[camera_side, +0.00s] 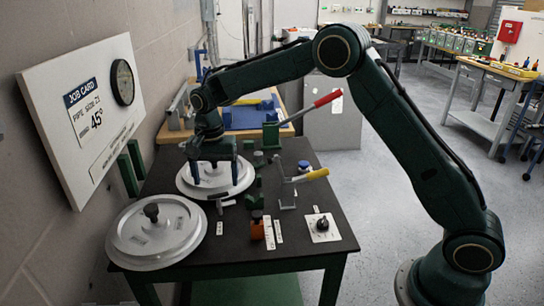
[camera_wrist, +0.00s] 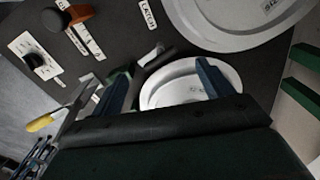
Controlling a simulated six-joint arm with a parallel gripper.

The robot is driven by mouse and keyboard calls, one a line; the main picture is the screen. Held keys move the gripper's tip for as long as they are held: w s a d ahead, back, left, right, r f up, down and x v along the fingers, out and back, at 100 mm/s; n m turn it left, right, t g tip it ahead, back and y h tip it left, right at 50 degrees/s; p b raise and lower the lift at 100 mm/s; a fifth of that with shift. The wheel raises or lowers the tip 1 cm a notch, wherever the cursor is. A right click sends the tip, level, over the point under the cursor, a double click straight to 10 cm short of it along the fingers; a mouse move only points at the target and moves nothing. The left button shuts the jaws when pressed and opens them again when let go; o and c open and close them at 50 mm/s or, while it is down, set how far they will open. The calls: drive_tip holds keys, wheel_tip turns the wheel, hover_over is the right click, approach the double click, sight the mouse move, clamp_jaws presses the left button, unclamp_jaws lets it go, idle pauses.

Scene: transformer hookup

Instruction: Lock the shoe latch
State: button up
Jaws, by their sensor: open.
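My gripper (camera_side: 213,176) is open and points down over the smaller white round plate (camera_side: 184,187). Its two fingers stand apart over the plate, and nothing shows between them; the wrist view also shows my gripper (camera_wrist: 163,80). A small grey lever-like piece (camera_side: 226,204) lies at the plate's front edge, and it shows in the wrist view (camera_wrist: 151,53) ahead of the left finger. A label reading LATCH (camera_wrist: 147,13) is on the black table near this piece. Small green blocks (camera_side: 254,198) stand right of the plate; I cannot tell which is the shoe.
A larger white disc with a dark knob (camera_side: 150,250) lies at the front left. A yellow-handled lever (camera_side: 313,175), a red-handled lever (camera_side: 322,101), an orange piece (camera_side: 257,231) and a dial (camera_side: 321,225) stand to the right. A job card board (camera_side: 70,150) is at the left.

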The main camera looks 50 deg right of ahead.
sight(221, 203)
drive_tip(key=shift+f, duration=3.05)
